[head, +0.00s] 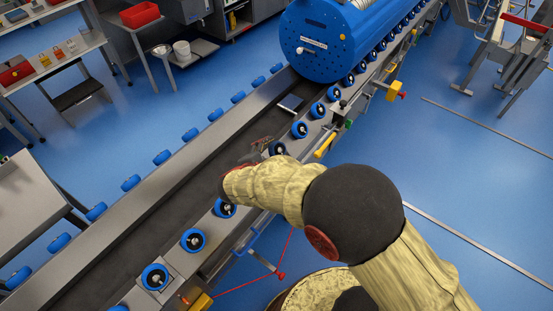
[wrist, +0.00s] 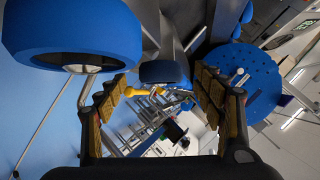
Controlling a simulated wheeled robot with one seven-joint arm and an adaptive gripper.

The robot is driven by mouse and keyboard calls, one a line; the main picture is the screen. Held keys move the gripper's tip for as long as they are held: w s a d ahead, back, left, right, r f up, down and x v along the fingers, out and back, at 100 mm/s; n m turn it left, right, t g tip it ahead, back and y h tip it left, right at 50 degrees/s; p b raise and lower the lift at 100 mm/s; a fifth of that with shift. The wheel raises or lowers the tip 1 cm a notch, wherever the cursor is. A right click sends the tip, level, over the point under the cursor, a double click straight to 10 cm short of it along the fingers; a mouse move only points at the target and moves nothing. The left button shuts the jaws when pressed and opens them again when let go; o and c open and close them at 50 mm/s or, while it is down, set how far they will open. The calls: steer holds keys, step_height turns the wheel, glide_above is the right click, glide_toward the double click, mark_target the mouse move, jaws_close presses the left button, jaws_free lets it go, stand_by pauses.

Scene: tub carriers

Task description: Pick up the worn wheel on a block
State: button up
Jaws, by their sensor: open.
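Blue wheels with dark hubs line the near rail. One wheel (head: 155,277) at the lower left sits on a squarish metal block; I cannot tell which wheel is worn. My gripper (head: 262,145) is over the rail, close to another wheel (head: 277,149) that my arm partly hides. In the wrist view my gripper (wrist: 162,82) is open, with a finger on each side and nothing held. A blue wheel (wrist: 163,72) shows between the fingertips, apparently beyond them. A large, near blue wheel (wrist: 72,35) is at the upper left, outside the fingers.
A big blue drum (head: 325,50) lies on the rails at the top. The far rail (head: 185,152) carries more blue wheels. A yellow-handled part (head: 324,145) sticks out beside the near rail. Blue floor lies open at right.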

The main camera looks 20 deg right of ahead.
steer(key=shift+b+x, duration=0.45)
steer(key=shift+x, duration=0.95)
steer(key=shift+c, duration=1.3)
steer(key=c, duration=1.4)
